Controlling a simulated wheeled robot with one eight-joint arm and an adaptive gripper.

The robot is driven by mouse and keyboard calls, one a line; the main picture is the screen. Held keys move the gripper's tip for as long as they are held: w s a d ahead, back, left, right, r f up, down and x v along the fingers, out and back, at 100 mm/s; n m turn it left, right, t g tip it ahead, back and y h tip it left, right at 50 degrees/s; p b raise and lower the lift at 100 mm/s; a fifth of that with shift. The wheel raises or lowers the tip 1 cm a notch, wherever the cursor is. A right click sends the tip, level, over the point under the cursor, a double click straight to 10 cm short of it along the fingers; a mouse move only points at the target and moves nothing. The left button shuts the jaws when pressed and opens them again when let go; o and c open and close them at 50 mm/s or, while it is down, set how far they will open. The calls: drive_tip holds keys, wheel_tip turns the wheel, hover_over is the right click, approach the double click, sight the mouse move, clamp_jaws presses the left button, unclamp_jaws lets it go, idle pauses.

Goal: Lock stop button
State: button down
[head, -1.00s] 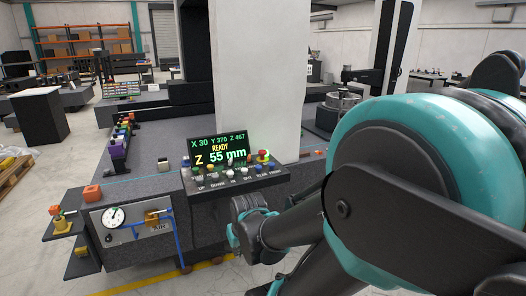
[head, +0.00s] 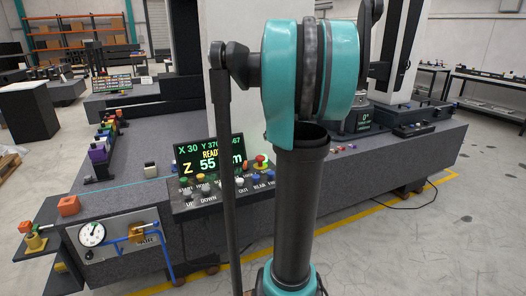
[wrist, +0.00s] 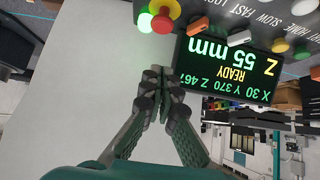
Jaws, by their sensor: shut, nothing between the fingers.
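The stop button is a red mushroom cap (head: 262,159) on a yellow base, at the right end of the sloped control panel (head: 190,210). In the wrist view, which is upside down, the red cap (wrist: 162,24) is at the top with its yellow base beside it. A lit green lamp (wrist: 145,22) is close to the cap. My gripper (wrist: 158,76) is shut and empty, with its fingertips below the cap in the picture. A gap shows between them there; its depth is unclear. My gripper is hidden in the head view.
The display (head: 211,158) shows READY and Z 55 mm; my arm partly covers it in the head view. An orange knob (wrist: 197,26) and a white knob (wrist: 237,36) sit near the stop button. A dial gauge (head: 92,234) and blue lever (head: 127,244) are at left.

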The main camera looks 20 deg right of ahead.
drive_tip(key=shift+w+d+r, duration=0.1)
drive_tip(key=shift+d, duration=0.05)
drive_tip(key=shift+w, duration=0.1)
hover_over(259, 156)
drive_tip(key=s, duration=0.2)
wheel_tip(259, 156, down, 7)
drive_tip(key=shift+s+d+f, duration=0.15)
wheel_tip(259, 156, down, 2)
drive_tip(key=shift+s+f, duration=0.1)
drive_tip(key=shift+f, duration=0.85)
